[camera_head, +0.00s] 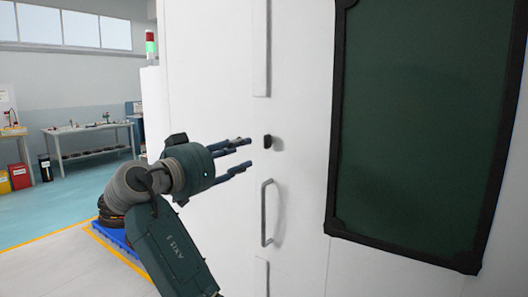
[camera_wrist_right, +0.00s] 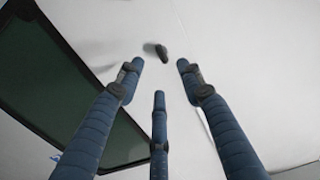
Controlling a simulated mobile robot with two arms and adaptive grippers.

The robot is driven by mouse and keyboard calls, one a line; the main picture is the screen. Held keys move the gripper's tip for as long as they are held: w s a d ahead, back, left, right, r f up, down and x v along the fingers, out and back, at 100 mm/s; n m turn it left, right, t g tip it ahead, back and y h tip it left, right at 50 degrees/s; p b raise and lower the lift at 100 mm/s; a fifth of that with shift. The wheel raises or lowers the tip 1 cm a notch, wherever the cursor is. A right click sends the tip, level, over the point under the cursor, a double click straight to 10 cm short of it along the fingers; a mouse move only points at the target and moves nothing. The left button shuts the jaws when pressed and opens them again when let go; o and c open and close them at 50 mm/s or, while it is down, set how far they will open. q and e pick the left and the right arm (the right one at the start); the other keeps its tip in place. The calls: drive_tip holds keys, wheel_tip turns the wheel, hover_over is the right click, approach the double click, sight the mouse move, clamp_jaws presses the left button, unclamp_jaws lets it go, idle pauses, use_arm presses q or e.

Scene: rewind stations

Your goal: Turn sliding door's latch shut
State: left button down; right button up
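The sliding door (camera_head: 225,85) is a tall white panel with a vertical grab handle (camera_head: 266,212). Its latch, a small black knob (camera_head: 267,141), sits on the panel above the handle. My right gripper (camera_head: 243,153) is just left of the latch, its three blue fingers spread and pointing at the door. In the right wrist view the latch (camera_wrist_right: 161,53) shows beyond the fingertips (camera_wrist_right: 158,72), between the two outer fingers and apart from them. Nothing is between the fingers. My left gripper is not in view.
A dark green window (camera_head: 430,110) with a black frame is right of the latch. A workbench (camera_head: 90,128), a red bin (camera_head: 20,176) and a signal light (camera_head: 150,48) stand behind at left. Blue floor (camera_head: 60,205) lies open there.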

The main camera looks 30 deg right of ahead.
sight(266, 144)
drive_tip(key=p+x, duration=0.1)
drive_tip(key=x, duration=0.4)
drive_tip(key=p+x, duration=0.2)
drive_tip(key=x, duration=0.2)
drive_tip(key=shift+d+r, duration=0.25)
drive_tip(key=shift+d, duration=0.2)
drive_tip(key=shift+w+d+f, duration=0.1)
drive_tip(key=shift+w+d, duration=0.1)
drive_tip(key=shift+d, duration=0.25)
clamp_jaws()
